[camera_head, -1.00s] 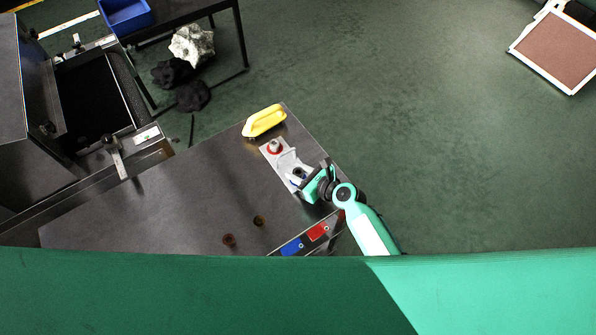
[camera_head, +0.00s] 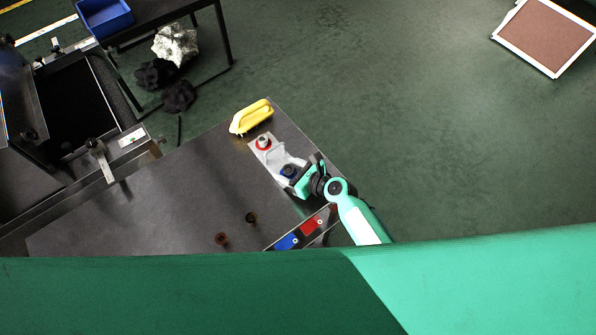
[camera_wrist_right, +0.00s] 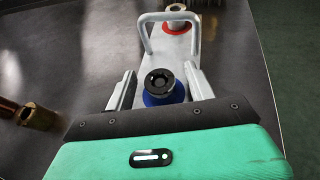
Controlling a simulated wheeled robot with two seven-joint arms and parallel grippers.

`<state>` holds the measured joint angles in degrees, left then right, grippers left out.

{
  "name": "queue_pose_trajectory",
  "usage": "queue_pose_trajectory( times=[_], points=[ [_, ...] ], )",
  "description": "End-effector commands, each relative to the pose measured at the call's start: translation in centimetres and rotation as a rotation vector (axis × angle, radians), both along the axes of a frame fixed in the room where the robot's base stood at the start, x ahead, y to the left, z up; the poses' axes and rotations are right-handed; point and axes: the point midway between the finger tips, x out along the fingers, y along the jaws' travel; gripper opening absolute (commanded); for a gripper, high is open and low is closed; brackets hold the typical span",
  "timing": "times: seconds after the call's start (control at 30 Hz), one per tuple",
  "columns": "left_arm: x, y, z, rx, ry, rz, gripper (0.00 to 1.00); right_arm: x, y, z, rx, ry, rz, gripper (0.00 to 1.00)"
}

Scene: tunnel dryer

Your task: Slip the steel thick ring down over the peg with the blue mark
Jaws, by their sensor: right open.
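The peg with the blue mark stands on a pale grey fixture plate; its blue collar (camera_wrist_right: 165,97) shows in the right wrist view and also in the head view (camera_head: 285,174). A dark, thick ring (camera_wrist_right: 159,82), apparently the steel one, sits at the top of this peg above the blue collar. How far down it sits is hard to tell. My right gripper (camera_wrist_right: 159,73) is open, with one finger on each side of the ring and gaps between. In the head view my right gripper (camera_head: 298,175) is at the plate's near end. My left gripper is not in view.
A red-marked peg (camera_head: 263,142) stands farther along the plate, beyond a grey handle arch (camera_wrist_right: 168,18). A yellow handled object (camera_head: 250,117) lies at the table corner.

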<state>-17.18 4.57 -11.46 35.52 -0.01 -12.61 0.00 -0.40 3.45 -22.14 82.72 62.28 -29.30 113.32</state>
Motion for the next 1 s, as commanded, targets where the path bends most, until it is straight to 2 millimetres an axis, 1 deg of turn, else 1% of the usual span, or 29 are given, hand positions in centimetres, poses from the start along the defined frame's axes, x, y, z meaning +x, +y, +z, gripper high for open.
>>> queue_pose_trajectory(
  times=[0.17, 0.5, 0.7, 0.83, 1.0],
  points=[
    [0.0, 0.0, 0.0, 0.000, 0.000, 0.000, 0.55, -1.3, -1.5, 0.7, 0.000, 0.000, -0.001, 0.55],
    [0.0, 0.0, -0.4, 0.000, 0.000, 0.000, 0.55, -5.7, -6.5, 3.4, -0.002, -0.001, -0.001, 0.55],
    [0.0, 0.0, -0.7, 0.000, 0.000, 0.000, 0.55, -7.5, -8.6, 4.6, -0.001, -0.001, -0.001, 0.55],
    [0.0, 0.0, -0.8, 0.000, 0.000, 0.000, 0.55, -8.1, -9.2, 5.1, 0.001, -0.001, 0.000, 0.55],
    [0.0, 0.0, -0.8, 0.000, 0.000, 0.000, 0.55, -8.3, -9.4, 5.3, 0.000, -0.001, 0.000, 0.55]
  ],
)
